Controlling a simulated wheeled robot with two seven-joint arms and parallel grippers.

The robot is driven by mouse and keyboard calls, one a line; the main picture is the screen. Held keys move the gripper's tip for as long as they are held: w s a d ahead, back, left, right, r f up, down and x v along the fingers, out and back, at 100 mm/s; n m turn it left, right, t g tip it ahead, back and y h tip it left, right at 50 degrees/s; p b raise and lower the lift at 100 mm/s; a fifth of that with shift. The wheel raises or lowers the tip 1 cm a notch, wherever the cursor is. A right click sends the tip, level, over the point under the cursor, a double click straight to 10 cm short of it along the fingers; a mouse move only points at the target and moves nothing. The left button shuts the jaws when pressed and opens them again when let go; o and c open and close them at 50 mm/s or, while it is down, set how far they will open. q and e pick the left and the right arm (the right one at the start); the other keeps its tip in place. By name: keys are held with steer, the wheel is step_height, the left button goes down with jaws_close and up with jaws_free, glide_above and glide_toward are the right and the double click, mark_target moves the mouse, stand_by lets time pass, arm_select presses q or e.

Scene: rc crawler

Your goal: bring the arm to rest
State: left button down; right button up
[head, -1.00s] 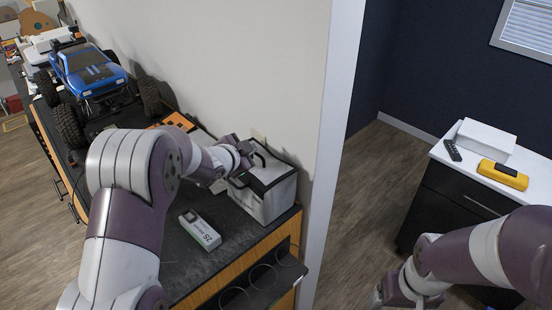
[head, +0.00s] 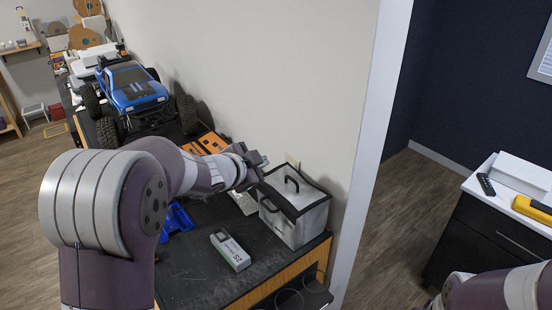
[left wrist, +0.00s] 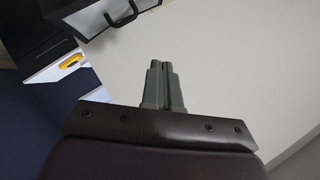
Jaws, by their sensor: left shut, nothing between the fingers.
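My left arm reaches over the dark workbench (head: 190,288) in the head view. Its gripper (head: 262,160) is near the wall, above and just left of a grey-white bag with black handles (head: 300,222). In the left wrist view the two fingers (left wrist: 164,66) are together with nothing between them. The same bag (left wrist: 128,12) shows at the top of that view, apart from the fingers. Part of my right arm shows at the lower right of the head view; its gripper is out of the frame.
A blue RC crawler (head: 136,88) stands at the back of the bench. A small white box (head: 230,250), a blue part (head: 177,219) and orange parts (head: 208,143) lie nearer. A yellow case (head: 533,211) and a remote (head: 486,184) sit on a cabinet at right.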

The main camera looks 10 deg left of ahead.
arm_select(q)
steer(key=s+a+f+n+g+y+b, duration=0.1)
steer(key=s+a+f+n+g+y, duration=0.1)
steer(key=s+a+f+n+g, duration=0.25)
steer(key=s+a+f+n+g+y+b, duration=0.1)
steer(key=s+a+f+n+y+b, duration=0.15)
steer(key=s+f, duration=0.45)
steer(key=s+d+f+n+g+b, duration=0.2)
steer(key=s+d+f+b, duration=0.1)
steer(key=s+f, duration=0.3)
steer(key=s+d+f+n+g+h+b, duration=0.1)
steer(key=s+d+f+n+g+b, duration=0.1)
steer(key=s+d+f, duration=0.3)
steer(key=s+f+g+b, duration=0.1)
steer(key=s+f, duration=0.1)
steer(key=s, duration=0.2)
steer(key=shift+s+n+g, duration=0.3)
steer(key=shift+g, duration=0.05)
steer(key=shift+d, duration=0.1)
